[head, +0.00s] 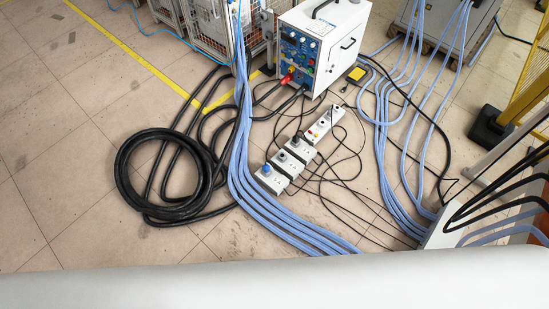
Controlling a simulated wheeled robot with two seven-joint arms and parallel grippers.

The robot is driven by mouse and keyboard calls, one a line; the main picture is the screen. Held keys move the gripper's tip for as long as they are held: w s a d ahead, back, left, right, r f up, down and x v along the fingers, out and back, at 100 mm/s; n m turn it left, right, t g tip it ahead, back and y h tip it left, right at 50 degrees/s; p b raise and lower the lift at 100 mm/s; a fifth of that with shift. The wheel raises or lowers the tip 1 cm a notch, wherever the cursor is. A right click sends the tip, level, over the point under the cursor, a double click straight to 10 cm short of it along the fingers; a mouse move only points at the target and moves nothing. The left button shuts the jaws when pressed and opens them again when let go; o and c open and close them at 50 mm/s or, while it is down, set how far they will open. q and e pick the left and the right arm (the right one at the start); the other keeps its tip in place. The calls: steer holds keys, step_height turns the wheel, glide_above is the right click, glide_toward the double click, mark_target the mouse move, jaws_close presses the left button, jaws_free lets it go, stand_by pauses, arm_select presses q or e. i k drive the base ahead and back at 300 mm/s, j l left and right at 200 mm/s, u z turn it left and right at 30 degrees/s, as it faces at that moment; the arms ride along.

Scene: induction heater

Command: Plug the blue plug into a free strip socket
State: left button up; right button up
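A small blue plug (266,169) shows at the near left end of a row of white power strips on the floor. It is on or right at the strip's top face; I cannot tell how it sits in a socket. The near strip (277,184) and the strip parts behind it (288,164) run up and to the right toward a longer white strip (325,123). Dark plugs show on some of them (295,141). Individual free sockets are too small to make out clearly. Neither of my grippers is in view.
A white heater cabinet (325,45) with a red connector (287,79) stands behind the strips. A thick black cable coil (130,175) lies left. Blue hoses (240,165) pass just left of the strips, and more (385,150) lie right. Thin black cables tangle around the strips. Floor at far left is clear.

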mark_target(266, 169)
steer(key=u, duration=0.35)
steer(key=i+l+u, duration=0.1)
steer(key=u, duration=0.25)
steer(key=l+u, duration=0.15)
steer(key=u, duration=0.2)
steer(key=i+l+u, duration=0.15)
steer(key=l+u, duration=0.2)
steer(key=l, duration=0.4)
steer(key=l+u, duration=0.35)
steer(key=l, duration=0.4)
steer(key=l+u, duration=0.35)
steer(key=l, duration=1.2)
steer(key=k+l, duration=0.1)
steer(key=l, duration=0.6)
steer(key=k+l, duration=0.1)
steer(key=l, duration=0.65)
